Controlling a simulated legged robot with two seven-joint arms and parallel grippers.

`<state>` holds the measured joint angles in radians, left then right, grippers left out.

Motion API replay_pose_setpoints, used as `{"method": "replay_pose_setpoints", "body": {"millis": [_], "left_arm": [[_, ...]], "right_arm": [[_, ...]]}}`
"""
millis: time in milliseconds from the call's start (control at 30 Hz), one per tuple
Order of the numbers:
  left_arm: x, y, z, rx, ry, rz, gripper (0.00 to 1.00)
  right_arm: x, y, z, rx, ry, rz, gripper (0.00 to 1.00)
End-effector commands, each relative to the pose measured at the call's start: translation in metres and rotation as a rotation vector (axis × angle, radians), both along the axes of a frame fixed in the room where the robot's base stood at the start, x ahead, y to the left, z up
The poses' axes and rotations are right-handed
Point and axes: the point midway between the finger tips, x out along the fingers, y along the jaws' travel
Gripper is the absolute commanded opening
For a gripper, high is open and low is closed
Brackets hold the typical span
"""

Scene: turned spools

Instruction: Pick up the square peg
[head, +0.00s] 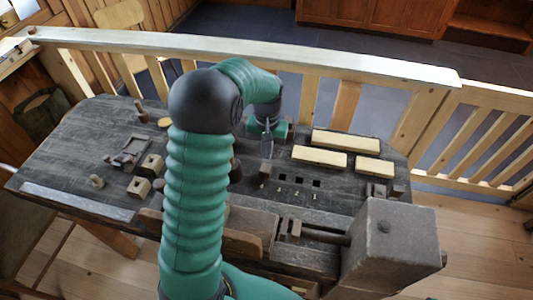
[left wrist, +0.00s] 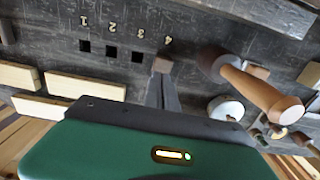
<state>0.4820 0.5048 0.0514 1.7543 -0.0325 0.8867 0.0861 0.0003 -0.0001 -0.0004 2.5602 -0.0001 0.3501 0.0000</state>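The square peg (left wrist: 162,65) is a small brown block at the fingertips of my left gripper (left wrist: 162,76), by the end of the row of square holes near the number 4. In the head view my left gripper (head: 267,131) points down over the workbench, with the brown peg (head: 267,150) below the fingers. I cannot tell whether the peg's lower end sits in a hole or is clear of the bench. My right gripper is not in view.
Three dark square holes (head: 299,181) lie open beside the peg. Pale wooden bars (head: 319,157) lie to the right on the dark workbench (head: 75,150). A turned wooden handle (left wrist: 262,88) stands nearby in the wrist view. A vise (head: 385,245) is at the front right.

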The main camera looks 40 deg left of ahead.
Motion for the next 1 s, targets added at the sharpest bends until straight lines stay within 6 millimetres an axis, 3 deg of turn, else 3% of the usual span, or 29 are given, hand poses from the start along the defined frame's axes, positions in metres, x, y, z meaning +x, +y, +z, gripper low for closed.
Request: {"method": "replay_pose_setpoints", "body": {"millis": [67, 567, 867, 1000], "left_arm": [[0.000, 0.001, 0.000, 0.000, -0.001, 0.001, 0.12], [0.000, -0.001, 0.002, 0.003, -0.004, 0.001, 0.78], [0.000, 0.001, 0.002, 0.001, -0.004, 0.001, 0.80], [0.001, 0.001, 0.015, 0.004, -0.007, 0.001, 0.80]], "right_arm": [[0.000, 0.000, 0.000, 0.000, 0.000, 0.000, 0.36], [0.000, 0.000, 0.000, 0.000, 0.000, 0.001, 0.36], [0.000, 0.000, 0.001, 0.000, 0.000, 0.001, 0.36], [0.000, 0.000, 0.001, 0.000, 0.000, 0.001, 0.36]]}}
